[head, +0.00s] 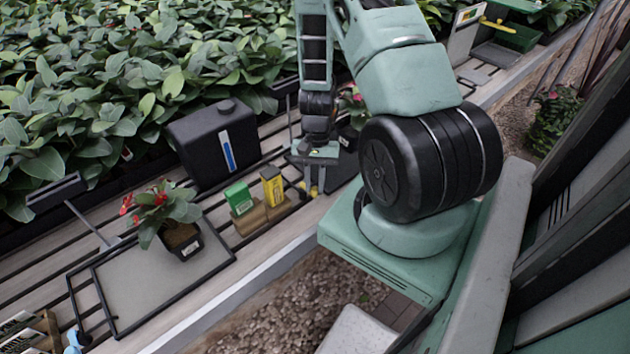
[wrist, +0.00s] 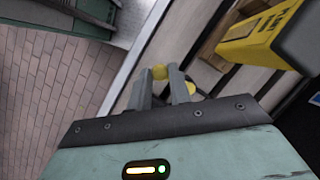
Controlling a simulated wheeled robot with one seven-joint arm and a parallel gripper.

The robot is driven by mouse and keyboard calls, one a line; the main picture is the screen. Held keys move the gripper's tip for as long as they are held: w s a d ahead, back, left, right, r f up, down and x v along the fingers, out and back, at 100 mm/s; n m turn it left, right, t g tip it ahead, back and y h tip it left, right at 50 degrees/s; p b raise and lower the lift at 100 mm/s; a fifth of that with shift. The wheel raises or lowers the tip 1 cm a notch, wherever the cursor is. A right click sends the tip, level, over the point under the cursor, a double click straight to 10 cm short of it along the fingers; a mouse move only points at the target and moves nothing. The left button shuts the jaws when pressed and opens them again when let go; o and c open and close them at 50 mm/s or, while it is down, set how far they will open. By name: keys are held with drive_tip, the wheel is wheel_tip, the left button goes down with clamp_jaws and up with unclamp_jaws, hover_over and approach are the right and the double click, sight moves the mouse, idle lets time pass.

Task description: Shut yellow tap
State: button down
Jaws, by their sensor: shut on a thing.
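The yellow tap (wrist: 160,72) shows as a small yellow piece at the fingertips of my gripper (wrist: 163,85) in the wrist view. My gripper is shut on it, and the fingers hide most of the tap. In the head view my gripper (head: 314,180) points down at the bench's front edge, and a little yellow shows under it. I cannot tell the angle of the tap's handle.
A yellow box (head: 272,186) stands on a wooden block just left of my gripper; it also shows in the wrist view (wrist: 265,38). A green box (head: 239,198), a black tank (head: 205,145) and a potted red-flowered plant (head: 180,238) stand further left. Gravel lies below the bench.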

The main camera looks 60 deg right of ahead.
idle(0.3)
drive_tip(key=c, duration=1.3)
unclamp_jaws()
drive_tip(key=b+v, duration=0.1)
drive_tip(key=v, duration=1.6)
drive_tip(key=shift+r, duration=0.15)
drive_tip(key=shift+w+d, duration=0.1)
